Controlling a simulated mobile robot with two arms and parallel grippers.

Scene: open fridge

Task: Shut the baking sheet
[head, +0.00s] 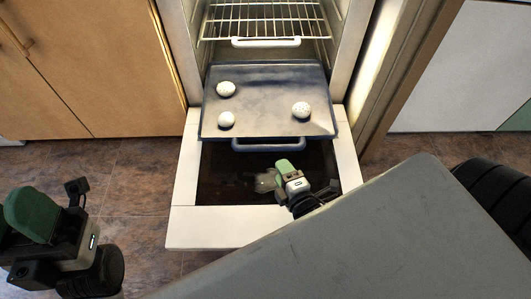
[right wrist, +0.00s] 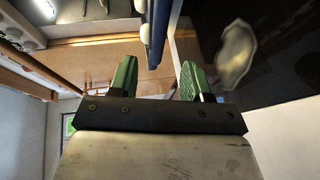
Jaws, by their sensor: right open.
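The baking sheet (head: 265,85) is dark grey-blue and sticks out of the open appliance above its lowered door. Three pale speckled round pieces lie on it, and a blue handle (head: 268,145) runs along its front edge. My right gripper (head: 284,167) is below and in front of that handle, a little to the right, apart from it in the head view. In the right wrist view its green fingers (right wrist: 157,80) are spread and empty, with a blue edge (right wrist: 158,35) beyond them. My left gripper (head: 35,215) is at the far lower left, away from the sheet; its opening is unclear.
The lowered door (head: 185,225) has a pale frame and dark glass, and lies under the sheet and my right gripper. A wire rack (head: 265,18) with a white handle is above the sheet. Wooden cabinets (head: 85,70) stand at left. Brown floor (head: 130,180) is clear between.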

